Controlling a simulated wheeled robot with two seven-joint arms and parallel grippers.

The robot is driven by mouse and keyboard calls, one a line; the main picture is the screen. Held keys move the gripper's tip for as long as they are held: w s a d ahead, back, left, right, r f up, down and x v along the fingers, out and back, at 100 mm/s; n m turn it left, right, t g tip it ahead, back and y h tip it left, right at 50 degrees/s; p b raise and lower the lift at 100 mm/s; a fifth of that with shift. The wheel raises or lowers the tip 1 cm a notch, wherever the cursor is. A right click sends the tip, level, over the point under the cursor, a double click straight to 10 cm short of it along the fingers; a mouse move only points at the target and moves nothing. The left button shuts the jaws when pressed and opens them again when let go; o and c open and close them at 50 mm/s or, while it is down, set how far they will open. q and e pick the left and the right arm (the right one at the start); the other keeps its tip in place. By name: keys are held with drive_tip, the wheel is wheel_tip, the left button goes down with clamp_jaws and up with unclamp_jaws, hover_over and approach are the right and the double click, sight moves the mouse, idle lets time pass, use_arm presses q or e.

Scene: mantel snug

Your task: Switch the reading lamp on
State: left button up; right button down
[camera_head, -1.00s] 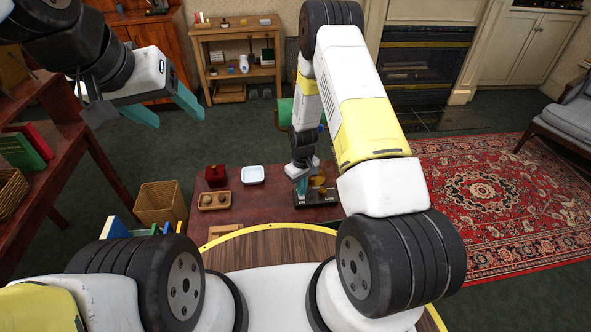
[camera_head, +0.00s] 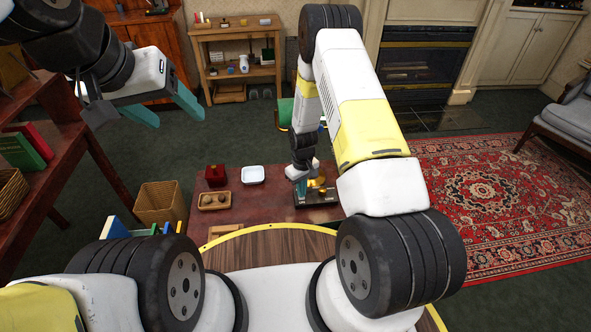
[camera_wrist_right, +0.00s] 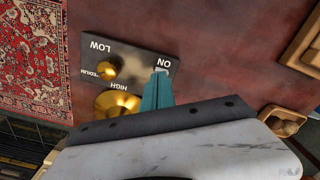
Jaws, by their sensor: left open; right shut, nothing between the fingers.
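A dark control plate (camera_head: 322,200) lies on the red-brown table, and it also fills the upper left of the right wrist view (camera_wrist_right: 128,62). It is marked LOW, MEDIUM, HIGH and ON. It bears a small brass knob (camera_wrist_right: 107,68) and a larger round brass part (camera_wrist_right: 117,102). A small pale switch piece (camera_wrist_right: 161,70) sits by ON. My right gripper (camera_wrist_right: 157,88) is shut and empty, its tips at that piece; contact is unclear. It also shows over the plate in the head view (camera_head: 301,187). My left gripper (camera_head: 172,110) is open, raised at the left.
The low table (camera_head: 260,205) also holds a red box (camera_head: 215,175), a white dish (camera_head: 252,175) and a wooden tray (camera_head: 214,201). A green object (camera_head: 285,112) behind the table is partly hidden by my right arm. A wicker basket (camera_head: 160,204) stands left.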

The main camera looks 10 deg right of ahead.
drive_tip(key=shift+r, duration=3.3)
